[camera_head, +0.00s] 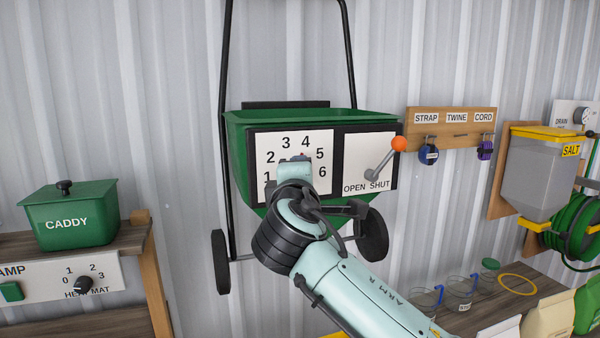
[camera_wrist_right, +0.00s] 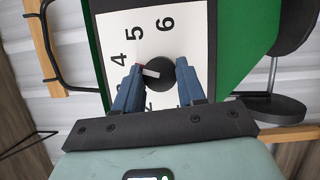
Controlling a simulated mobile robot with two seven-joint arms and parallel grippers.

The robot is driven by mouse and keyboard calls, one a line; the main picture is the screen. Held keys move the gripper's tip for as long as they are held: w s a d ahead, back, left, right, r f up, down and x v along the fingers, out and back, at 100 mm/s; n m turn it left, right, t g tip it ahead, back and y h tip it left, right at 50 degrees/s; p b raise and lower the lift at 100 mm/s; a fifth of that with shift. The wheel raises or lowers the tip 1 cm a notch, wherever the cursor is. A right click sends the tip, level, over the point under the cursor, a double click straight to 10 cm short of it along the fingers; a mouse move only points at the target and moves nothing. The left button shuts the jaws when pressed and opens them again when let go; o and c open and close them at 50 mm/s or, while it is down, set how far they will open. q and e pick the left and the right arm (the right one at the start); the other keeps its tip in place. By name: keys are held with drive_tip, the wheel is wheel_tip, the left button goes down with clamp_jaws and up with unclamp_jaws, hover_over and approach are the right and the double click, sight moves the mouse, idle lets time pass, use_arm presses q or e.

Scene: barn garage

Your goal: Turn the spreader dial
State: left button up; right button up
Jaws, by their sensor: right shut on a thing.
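The spreader (camera_head: 240,150) is a green hopper on a wheeled black frame against the wall. Its white dial plate (camera_head: 262,150) carries numbers up to 6. The dial (camera_wrist_right: 165,75) is a round black knob with a white pointer and a red tip, which points toward the 4 in the right wrist view. In the head view my wrist and fingers hide most of it. My right gripper (camera_head: 295,170) is at the dial, its two blue fingers (camera_wrist_right: 161,85) shut on the knob from either side. My left gripper is not in view.
Right of the dial is an OPEN/SHUT plate with a grey lever and orange ball (camera_head: 398,144), tilted up toward the right. A green caddy (camera_head: 68,215) stands on a shelf at left. A salt bin (camera_head: 540,175) and hooks board (camera_head: 450,120) are at right.

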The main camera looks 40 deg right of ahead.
idle(0.4)
drive_tip(key=o, duration=1.1)
drive_tip(key=shift+c, duration=0.2)
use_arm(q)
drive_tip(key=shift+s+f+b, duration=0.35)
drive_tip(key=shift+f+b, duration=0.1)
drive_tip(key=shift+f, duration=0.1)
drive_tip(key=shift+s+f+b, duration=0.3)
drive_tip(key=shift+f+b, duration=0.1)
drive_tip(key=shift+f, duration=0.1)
use_arm(e)
drive_tip(key=v, duration=1.3)
drive_tip(key=shift+s, duration=0.2)
